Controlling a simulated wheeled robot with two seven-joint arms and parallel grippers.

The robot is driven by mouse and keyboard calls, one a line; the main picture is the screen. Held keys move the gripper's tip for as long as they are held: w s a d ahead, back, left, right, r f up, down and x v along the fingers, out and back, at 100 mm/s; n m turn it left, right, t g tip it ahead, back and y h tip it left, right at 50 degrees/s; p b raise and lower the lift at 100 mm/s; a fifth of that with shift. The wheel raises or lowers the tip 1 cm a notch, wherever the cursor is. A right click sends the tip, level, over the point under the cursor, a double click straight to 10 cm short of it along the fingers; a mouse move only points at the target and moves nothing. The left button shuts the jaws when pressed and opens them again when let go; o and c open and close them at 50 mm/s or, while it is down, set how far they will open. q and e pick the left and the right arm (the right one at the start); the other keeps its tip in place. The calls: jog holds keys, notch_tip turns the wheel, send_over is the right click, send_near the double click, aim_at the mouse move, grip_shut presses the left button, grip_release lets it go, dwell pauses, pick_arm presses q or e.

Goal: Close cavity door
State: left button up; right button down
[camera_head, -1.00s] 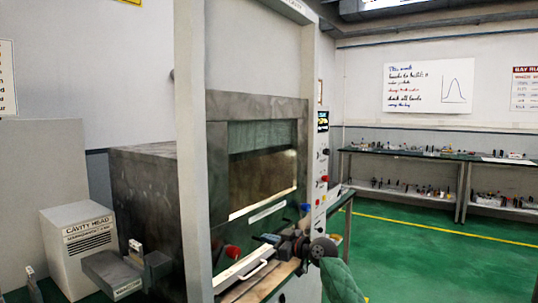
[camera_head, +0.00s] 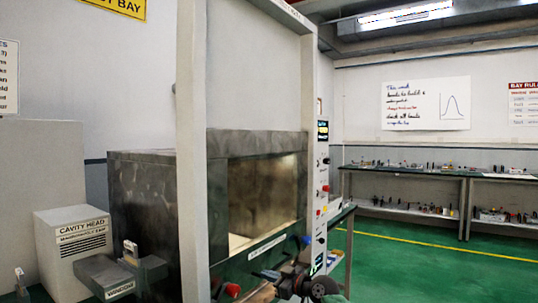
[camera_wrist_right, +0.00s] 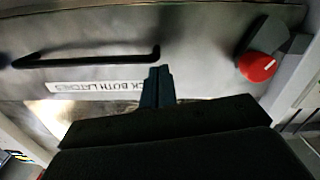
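The metal cavity (camera_head: 145,195) stands behind a grey upright frame. Its front opening (camera_head: 262,195) is uncovered, with the brownish inside and pale floor showing. Below the opening is a metal panel with a white label (camera_head: 267,246). In the right wrist view this panel (camera_wrist_right: 200,35) shows a black bar handle (camera_wrist_right: 85,58), a label about latches (camera_wrist_right: 97,88) and a red knob (camera_wrist_right: 257,66) at one side. My right gripper (camera_head: 266,274) is in front of the panel. In the wrist view its fingers (camera_wrist_right: 157,73) are together, near the handle's bent end; contact is unclear. My left gripper is not seen.
The frame's left post (camera_head: 193,150) stands close in front of the cavity. A control column (camera_head: 320,190) with knobs is at its right. A white cavity head box (camera_head: 75,245) is at left. Benches (camera_head: 440,175) line the far wall; green floor (camera_head: 420,265) is open.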

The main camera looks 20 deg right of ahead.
notch_tip(320, 180, down, 8)
jog(key=b, duration=0.5)
jog(key=shift+r, duration=0.15)
